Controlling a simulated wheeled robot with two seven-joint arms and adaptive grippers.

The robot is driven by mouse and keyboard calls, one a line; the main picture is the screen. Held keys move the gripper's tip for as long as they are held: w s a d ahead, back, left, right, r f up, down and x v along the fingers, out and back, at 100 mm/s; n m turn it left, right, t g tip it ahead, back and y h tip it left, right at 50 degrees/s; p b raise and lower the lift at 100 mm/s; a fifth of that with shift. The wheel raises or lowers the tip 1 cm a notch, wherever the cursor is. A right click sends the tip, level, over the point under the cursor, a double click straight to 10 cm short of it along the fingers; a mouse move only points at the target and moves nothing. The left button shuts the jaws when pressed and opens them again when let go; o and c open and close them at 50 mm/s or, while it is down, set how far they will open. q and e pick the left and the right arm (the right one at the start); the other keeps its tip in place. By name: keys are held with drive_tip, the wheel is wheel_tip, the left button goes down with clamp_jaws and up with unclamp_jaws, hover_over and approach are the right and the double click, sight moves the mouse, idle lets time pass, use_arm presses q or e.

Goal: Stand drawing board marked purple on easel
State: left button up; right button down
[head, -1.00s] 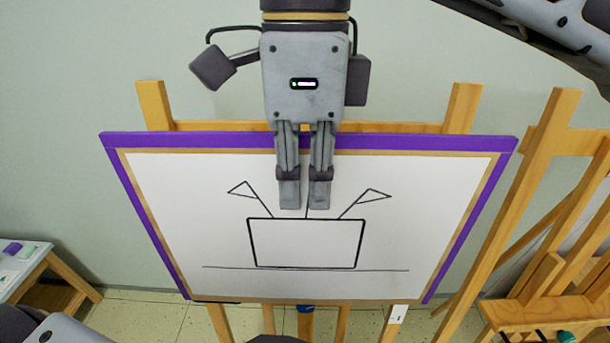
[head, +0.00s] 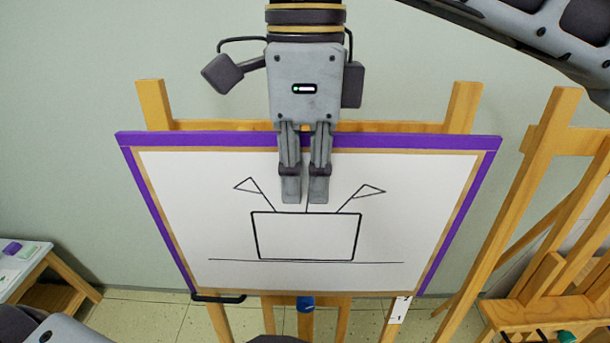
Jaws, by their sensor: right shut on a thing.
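The drawing board (head: 200,225) has a white sheet with a line drawing and a purple edge along its top and sides. It stands tilted in front of a wooden easel (head: 155,105), whose posts show above and below it. My right gripper (head: 305,190) comes down over the middle of the board's top edge and is shut on it, one finger pad in front of the sheet. The board hides most of the easel, and I cannot tell whether its bottom edge rests on the ledge. My left gripper is not in view; only a part of that arm shows at the lower left.
A second wooden easel (head: 545,150) stands close at the right, with a shelf (head: 545,312) holding small items. A low white table (head: 30,262) is at the lower left. A plain wall is behind the easel. Tiled floor shows below.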

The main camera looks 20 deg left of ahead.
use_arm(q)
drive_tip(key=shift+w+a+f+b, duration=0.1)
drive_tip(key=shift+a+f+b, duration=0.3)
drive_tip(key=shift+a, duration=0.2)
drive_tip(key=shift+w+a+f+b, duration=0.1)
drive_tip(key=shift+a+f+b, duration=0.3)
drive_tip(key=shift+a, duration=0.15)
use_arm(e)
drive_tip(key=w+a+f, duration=0.2)
drive_tip(key=w+f, duration=0.5)
drive_tip(key=w, duration=0.1)
drive_tip(key=shift+w+a+f, duration=0.2)
drive_tip(key=shift+w, duration=0.05)
idle(0.8)
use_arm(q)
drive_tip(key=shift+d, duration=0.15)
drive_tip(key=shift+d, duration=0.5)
use_arm(e)
drive_tip(key=c, duration=1.5)
unclamp_jaws()
drive_tip(key=shift+o, duration=0.2)
